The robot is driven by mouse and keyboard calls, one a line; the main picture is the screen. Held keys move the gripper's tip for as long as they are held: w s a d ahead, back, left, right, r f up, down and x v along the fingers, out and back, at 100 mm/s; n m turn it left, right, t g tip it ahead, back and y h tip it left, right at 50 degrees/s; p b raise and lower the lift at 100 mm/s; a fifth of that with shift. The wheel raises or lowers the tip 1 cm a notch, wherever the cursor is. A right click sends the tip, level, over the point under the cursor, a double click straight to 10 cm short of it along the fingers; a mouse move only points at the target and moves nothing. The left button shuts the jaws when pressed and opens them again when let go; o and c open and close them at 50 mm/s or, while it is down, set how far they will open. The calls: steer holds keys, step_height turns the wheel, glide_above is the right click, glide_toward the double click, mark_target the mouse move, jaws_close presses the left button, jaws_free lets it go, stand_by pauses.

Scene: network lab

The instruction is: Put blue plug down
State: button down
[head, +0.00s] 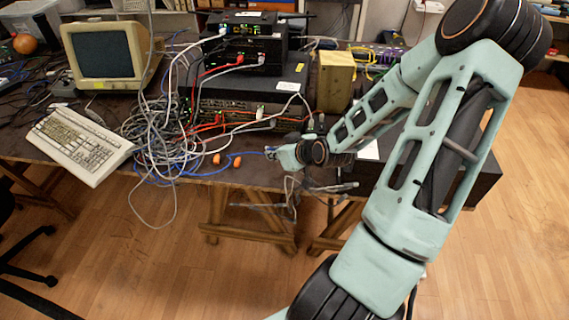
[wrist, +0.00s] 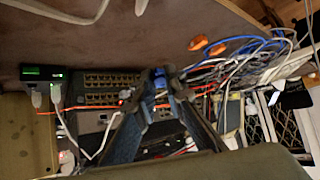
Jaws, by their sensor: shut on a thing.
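My gripper (wrist: 160,84) reaches up from the bottom of the wrist view, its two dark fingers closed together at the tips. A small blue plug (wrist: 160,78) shows between the fingertips. In the head view my gripper (head: 276,153) is at the table's front edge, right of the cable pile, with a bit of blue at its tip. The plug is small there, and I cannot tell whether it touches anything. Behind the fingers in the wrist view is a switch (wrist: 95,80) with rows of ports.
A tangle of grey and blue cables (head: 165,140) lies left of my gripper, with two orange pieces (head: 217,159) near the table edge. Stacked network devices (head: 245,85) stand behind. A keyboard (head: 80,143) and a monitor (head: 105,52) are at the left. A yellowish box (head: 335,80) stands back right.

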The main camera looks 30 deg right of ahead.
steer(key=d+f, duration=0.1)
steer(key=f, duration=0.1)
steer(key=d+f, duration=0.2)
steer(key=shift+d+f, duration=0.1)
steer(key=shift+d, duration=0.1)
step_height(320, 180, down, 3)
steer(key=shift+r, duration=0.1)
